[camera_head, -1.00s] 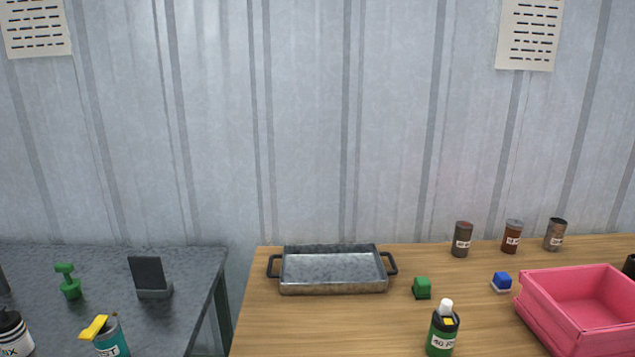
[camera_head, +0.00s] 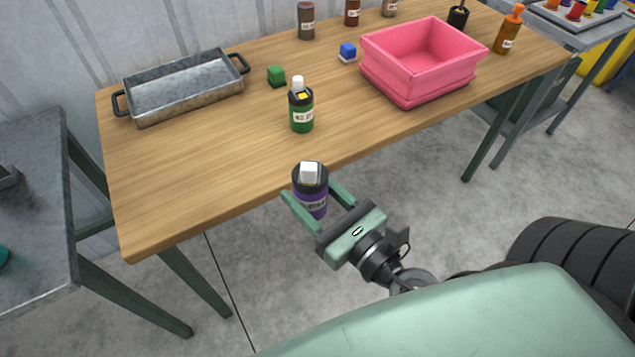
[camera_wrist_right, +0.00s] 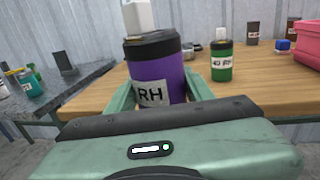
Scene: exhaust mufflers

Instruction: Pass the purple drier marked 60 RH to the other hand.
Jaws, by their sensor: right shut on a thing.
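The purple drier (camera_head: 311,191) has a black top, a white cap and a white label. In the right wrist view the drier (camera_wrist_right: 158,78) shows "RH" on its label; the number is out of sight. My right gripper (camera_head: 315,204) is shut on it, one finger on each side. It holds the drier roughly upright in front of the table's front edge. My left gripper is not in either view.
The wooden table (camera_head: 200,180) carries a green bottle (camera_head: 301,108), a metal tray (camera_head: 185,88), a green block (camera_head: 276,76), a blue block (camera_head: 348,51) and a pink bin (camera_head: 420,60). A grey table (camera_head: 40,200) stands at the left.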

